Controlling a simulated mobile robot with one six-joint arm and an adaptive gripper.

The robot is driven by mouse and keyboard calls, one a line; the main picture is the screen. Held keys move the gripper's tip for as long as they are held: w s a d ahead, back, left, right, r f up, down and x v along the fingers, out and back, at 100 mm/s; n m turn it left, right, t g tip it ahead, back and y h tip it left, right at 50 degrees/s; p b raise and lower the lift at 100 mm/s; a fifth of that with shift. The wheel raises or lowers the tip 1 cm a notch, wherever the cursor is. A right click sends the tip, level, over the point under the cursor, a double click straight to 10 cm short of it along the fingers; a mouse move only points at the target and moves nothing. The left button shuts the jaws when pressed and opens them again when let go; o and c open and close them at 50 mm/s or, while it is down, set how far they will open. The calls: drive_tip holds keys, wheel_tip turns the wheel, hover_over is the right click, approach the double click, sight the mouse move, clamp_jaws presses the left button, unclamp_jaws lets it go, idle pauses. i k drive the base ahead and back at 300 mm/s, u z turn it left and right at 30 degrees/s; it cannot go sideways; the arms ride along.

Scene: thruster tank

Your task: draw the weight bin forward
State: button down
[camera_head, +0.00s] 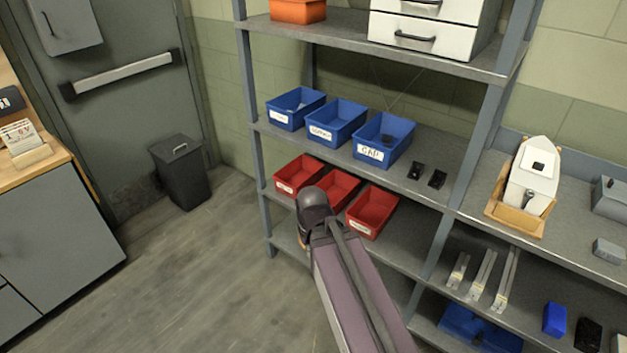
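Three blue bins stand in a row on the middle shelf: a left one (296,107), a middle one (336,122) and a right one (384,138). Three red bins stand on the shelf below: a left one (299,174), a middle one (337,184) and a right one (371,211). My arm reaches up from the bottom toward the red row and covers the middle red bin's front. My gripper's fingers do not show.
Grey posts (253,130) bound the shelf. A white model boat (532,176) sits in a cradle on the right shelf. A dark waste bin (181,172) stands by the door. The floor in front is clear.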

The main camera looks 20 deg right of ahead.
sight(340, 187)
drive_tip(key=z, duration=0.15)
drive_tip(key=i, duration=0.9)
drive_tip(key=u, duration=0.05)
